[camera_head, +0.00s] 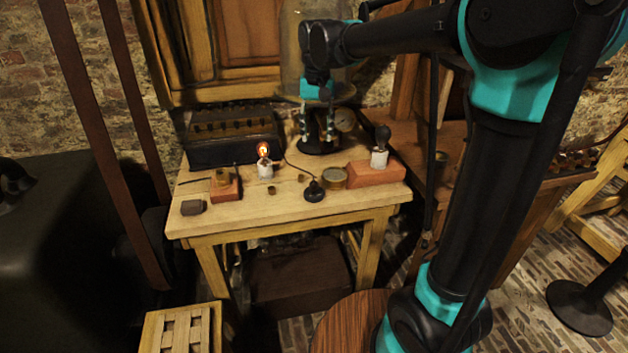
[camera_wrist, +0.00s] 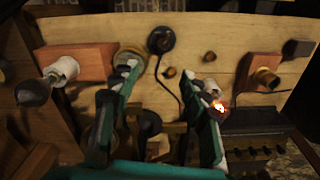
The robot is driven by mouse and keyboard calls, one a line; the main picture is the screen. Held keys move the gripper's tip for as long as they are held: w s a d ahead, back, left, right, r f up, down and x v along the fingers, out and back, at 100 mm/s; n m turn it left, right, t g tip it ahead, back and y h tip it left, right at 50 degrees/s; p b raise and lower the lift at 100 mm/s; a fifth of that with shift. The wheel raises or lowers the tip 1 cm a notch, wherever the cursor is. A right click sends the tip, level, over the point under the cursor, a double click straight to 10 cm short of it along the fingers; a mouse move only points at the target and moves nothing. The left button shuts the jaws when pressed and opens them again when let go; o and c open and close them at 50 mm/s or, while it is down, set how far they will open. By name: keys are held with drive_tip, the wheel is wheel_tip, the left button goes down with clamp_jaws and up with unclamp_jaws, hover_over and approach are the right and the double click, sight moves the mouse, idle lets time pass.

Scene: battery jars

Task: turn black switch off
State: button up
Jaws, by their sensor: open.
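The black switch (camera_head: 314,191) is a small round black piece with a short upright knob, near the front edge of the wooden table, with a dark wire running back from it. It also shows at the top middle of the wrist view (camera_wrist: 161,40). A lit bulb (camera_head: 263,150) glows orange in a white holder left of the switch; it also shows in the wrist view (camera_wrist: 218,107). My gripper (camera_head: 318,132) points down over the back of the table, behind the switch and apart from it. In the wrist view my gripper (camera_wrist: 166,76) has its fingers spread with nothing between them.
An orange block with a dark bulb (camera_head: 380,158) stands right of the switch, beside a round brass piece (camera_head: 334,178). A smaller orange block (camera_head: 226,187) and a dark small block (camera_head: 192,207) sit left. A black battery box (camera_head: 232,138) stands at the back left.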

approach(314, 183)
wheel_tip(314, 183, down, 9)
drive_tip(key=shift+w+r, duration=0.1)
drive_tip(key=shift+w, duration=0.1)
idle(0.4)
drive_tip(key=shift+c, duration=0.5)
clamp_jaws()
